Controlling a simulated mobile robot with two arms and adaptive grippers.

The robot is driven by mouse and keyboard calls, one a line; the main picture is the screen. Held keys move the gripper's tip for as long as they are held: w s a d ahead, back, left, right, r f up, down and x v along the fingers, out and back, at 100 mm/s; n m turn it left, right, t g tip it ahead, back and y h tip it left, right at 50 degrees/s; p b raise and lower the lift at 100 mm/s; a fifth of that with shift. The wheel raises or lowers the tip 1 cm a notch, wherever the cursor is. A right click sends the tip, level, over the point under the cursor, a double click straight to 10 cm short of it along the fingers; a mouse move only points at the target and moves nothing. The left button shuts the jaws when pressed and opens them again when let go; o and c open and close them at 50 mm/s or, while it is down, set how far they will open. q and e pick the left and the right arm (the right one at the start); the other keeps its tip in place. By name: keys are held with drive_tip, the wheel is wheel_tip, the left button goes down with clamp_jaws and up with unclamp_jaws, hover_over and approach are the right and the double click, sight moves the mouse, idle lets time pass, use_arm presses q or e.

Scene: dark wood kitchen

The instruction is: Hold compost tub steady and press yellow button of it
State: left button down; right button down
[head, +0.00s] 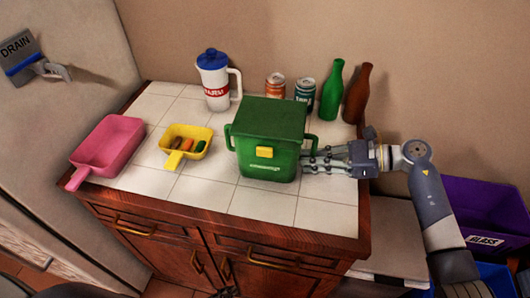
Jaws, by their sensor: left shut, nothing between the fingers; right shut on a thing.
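The green compost tub (269,178) stands upright and lid-down on the white tiled counter. Its yellow button (264,152) is on the front, just under the lid's edge, and faces me. My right gripper (309,161) comes in from the right and is shut on the tub's right handle. The fingers partly hide that handle. The left handle (229,137) is free. My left gripper (228,291) shows only as a dark tip at the bottom edge, in front of the cabinet, shut, empty and well apart from the tub.
A pink scoop (108,145) and a yellow scoop (186,143) with small items lie left of the tub. A white jug (214,85), two cans (275,86), a green bottle (332,93) and a brown bottle (358,96) stand behind. Tiles in front of the tub are clear.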

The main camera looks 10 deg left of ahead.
sight(265, 152)
use_arm(q)
drive_tip(key=d+r+m+t+h, duration=0.1)
drive_tip(key=d+r+m+h, duration=0.3)
drive_tip(key=r, duration=0.5)
drive_tip(key=s+d+r+m+t+h, duration=0.1)
drive_tip(key=d+r+m+h, duration=0.3)
drive_tip(key=r, duration=0.5)
drive_tip(key=d+r+m+t+h, duration=0.1)
drive_tip(key=d+r+m+h, duration=0.3)
drive_tip(key=r, duration=0.5)
drive_tip(key=w+a+r+m+t+y, duration=0.1)
drive_tip(key=w+r+m+t, duration=0.1)
drive_tip(key=r, duration=0.7)
drive_tip(key=w+a+r+m+t+y, duration=0.1)
drive_tip(key=w+r, duration=0.3)
drive_tip(key=r, duration=0.6)
drive_tip(key=shift+a+r+m+t+y, duration=0.2)
drive_tip(key=shift+a+m+t+y, duration=0.2)
drive_tip(key=shift+t, duration=0.5)
drive_tip(key=shift+w, duration=0.1)
drive_tip(key=w, duration=0.8)
drive_tip(key=shift+w+a, duration=0.25)
drive_tip(key=shift+w, duration=0.1)
drive_tip(key=shift+w, duration=0.4)
drive_tip(key=shift+w+a, duration=0.1)
drive_tip(key=shift+w, duration=0.65)
